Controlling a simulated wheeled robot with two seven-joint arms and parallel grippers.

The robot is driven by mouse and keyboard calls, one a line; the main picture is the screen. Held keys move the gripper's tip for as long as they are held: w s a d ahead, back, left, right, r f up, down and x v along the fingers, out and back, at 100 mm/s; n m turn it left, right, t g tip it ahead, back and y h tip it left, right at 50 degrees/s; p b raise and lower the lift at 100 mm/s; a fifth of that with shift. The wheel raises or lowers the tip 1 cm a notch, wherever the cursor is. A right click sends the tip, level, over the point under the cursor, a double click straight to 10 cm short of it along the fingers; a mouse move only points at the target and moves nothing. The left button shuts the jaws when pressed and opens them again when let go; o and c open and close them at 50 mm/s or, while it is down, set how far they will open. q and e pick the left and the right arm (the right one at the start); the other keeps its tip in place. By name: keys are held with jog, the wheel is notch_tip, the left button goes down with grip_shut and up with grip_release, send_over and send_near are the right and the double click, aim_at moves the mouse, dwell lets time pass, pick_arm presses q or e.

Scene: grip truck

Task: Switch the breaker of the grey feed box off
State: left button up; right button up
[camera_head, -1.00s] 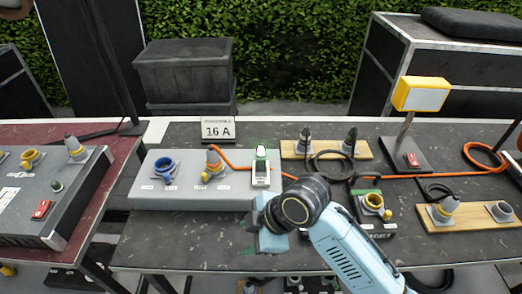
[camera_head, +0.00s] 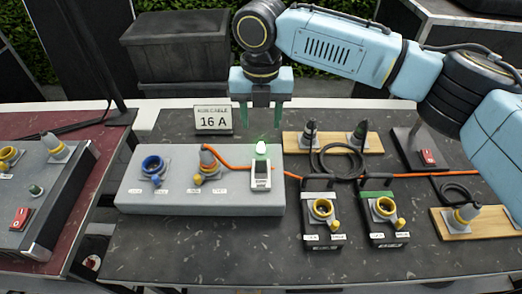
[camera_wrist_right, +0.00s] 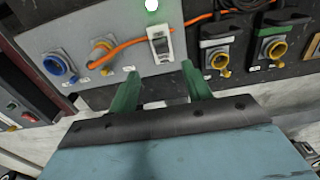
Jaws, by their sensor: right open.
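A green lamp (camera_head: 261,148) glows above the breaker. My right gripper (camera_head: 262,118) hangs fingers down, open and empty, in line with the breaker and farther back in the head view. In the right wrist view the breaker (camera_wrist_right: 160,42) shows just beyond the open green fingertips (camera_wrist_right: 160,74), apart from them. My left gripper is out of view.
A 16 A sign (camera_head: 213,119) stands behind the box. Two black socket boxes (camera_head: 320,230) (camera_head: 384,228) stand to its right. An orange cable (camera_head: 235,167) runs from the plug across the box. The table in front is clear.

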aim_at(261, 160)
notch_tip(261, 160, down, 13)
jog(key=shift+s+f, duration=0.1)
dwell(0.3)
jog(key=c, duration=1)
